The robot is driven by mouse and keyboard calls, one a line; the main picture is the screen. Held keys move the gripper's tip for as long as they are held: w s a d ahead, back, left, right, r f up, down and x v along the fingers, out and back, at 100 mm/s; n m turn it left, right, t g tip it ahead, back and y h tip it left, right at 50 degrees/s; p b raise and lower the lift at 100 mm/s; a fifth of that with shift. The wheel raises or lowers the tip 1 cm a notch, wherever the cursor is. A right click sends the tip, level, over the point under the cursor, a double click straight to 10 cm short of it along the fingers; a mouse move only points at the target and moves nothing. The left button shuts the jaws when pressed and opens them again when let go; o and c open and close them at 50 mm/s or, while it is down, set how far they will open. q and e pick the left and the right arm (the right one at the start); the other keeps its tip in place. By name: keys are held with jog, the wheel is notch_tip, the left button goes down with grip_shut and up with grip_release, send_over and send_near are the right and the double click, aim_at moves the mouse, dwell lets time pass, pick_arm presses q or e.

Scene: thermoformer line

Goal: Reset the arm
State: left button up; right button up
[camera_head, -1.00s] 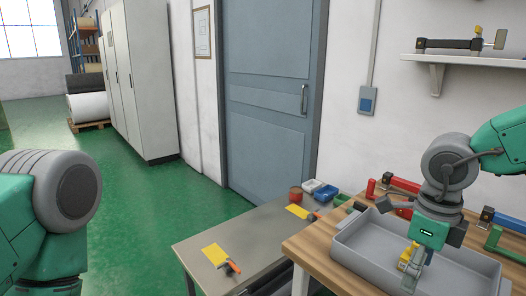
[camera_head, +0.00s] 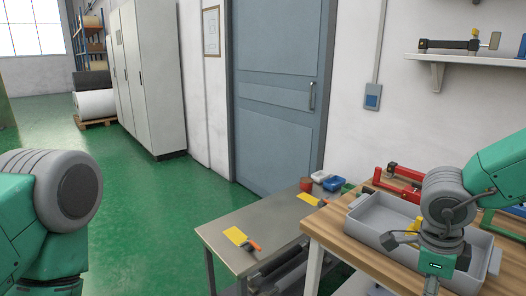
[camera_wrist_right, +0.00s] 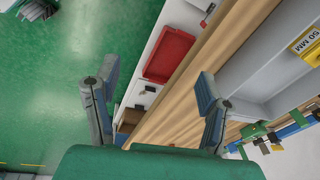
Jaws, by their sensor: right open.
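My right arm reaches in from the right in the head view, and its gripper (camera_head: 432,288) hangs at the front edge of the wooden bench, partly cut off by the frame's bottom. In the right wrist view the two fingers of this gripper (camera_wrist_right: 153,92) stand wide apart with nothing between them. The bench edge and the floor show beyond them. The grey tray (camera_head: 366,229) on the bench is partly hidden behind my right arm. A yellow block (camera_head: 413,226) is inside it, marked "50 MM" in the wrist view (camera_wrist_right: 308,45). My left arm shows at the left, but its gripper is out of frame.
A low grey table (camera_head: 222,235) with yellow cards and orange-handled tools stands left of the wooden bench (camera_head: 335,236). Red clamps (camera_head: 398,171) lie behind the tray. A red bin (camera_wrist_right: 169,55) sits below the bench edge. The green floor at left is clear.

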jog(key=s+d+f+n+t+h, duration=0.1)
jog(key=s+d+f+n, duration=0.1)
jog(key=f+n, duration=0.4)
jog(key=s+d+f+n+t+h, duration=0.2)
jog(key=d+f+n, duration=0.1)
jog(key=f+n, duration=0.3)
pick_arm(q)
jog(key=shift+s+d+r, duration=0.1)
jog(key=shift+d+r, duration=0.2)
jog(key=shift+d, duration=0.55)
pick_arm(e)
jog(key=s+a+f+n+g+y, duration=0.1)
jog(key=s+a+f+n+y, duration=0.1)
jog(key=s+f+n, duration=0.4)
jog(key=s+a+f+n+g+y, duration=0.1)
jog(key=s+a+f+n+y, duration=0.2)
jog(key=s+f+n, duration=0.4)
jog(key=shift+s+a+n+g, duration=0.3)
jog(key=shift+s+a+n, duration=0.2)
jog(key=shift+s, duration=2.7)
pick_arm(q)
jog(key=shift+a, duration=0.1)
pick_arm(e)
jog(key=shift+r, duration=0.1)
